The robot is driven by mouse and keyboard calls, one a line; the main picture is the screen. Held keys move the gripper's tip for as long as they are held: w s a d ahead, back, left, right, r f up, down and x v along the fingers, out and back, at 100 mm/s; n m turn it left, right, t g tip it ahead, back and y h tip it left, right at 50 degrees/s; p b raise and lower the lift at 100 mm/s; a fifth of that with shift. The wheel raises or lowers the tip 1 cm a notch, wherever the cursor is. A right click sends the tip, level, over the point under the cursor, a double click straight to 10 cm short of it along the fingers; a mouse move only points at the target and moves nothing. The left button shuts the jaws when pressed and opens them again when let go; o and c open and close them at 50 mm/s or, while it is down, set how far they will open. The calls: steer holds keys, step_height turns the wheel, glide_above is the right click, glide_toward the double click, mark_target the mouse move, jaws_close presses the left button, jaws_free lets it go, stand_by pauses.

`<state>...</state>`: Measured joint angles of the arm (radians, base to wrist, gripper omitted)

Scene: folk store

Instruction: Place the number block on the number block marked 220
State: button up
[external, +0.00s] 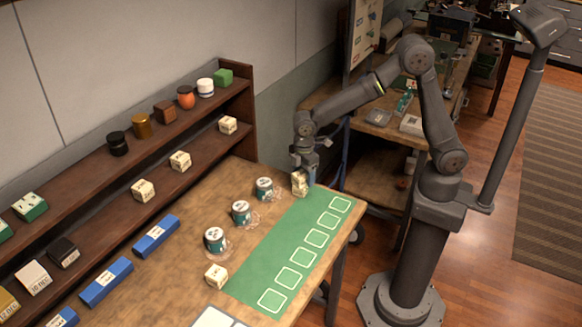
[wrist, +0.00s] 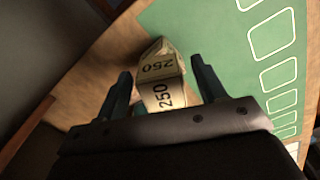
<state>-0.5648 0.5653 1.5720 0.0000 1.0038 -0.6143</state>
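A cream number block marked 250 (wrist: 160,82) sits between the fingers of my gripper (wrist: 160,80) in the wrist view. In the external view my gripper (external: 306,168) points down at a cream block (external: 299,184) at the far end of the table. Another cream block (external: 216,276) lies at the near edge of the green mat. More cream blocks (external: 180,161) stand on the shelf. Their numbers are too small to read, so I cannot tell which is 220.
The green mat (external: 259,273) has a row of white outlined squares. Several teal-labelled jars (external: 241,211) stand along its left side. Blue bars (external: 107,281) lie by the brown shelf (external: 160,147), which carries jars and small blocks. The outlined squares are clear.

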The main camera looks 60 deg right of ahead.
mark_target(303, 173)
step_height(303, 173, up, 12)
steer(key=shift+r, duration=0.15)
stand_by(0.4)
steer(key=shift+f, duration=4.3)
steer(key=shift+f, duration=0.1)
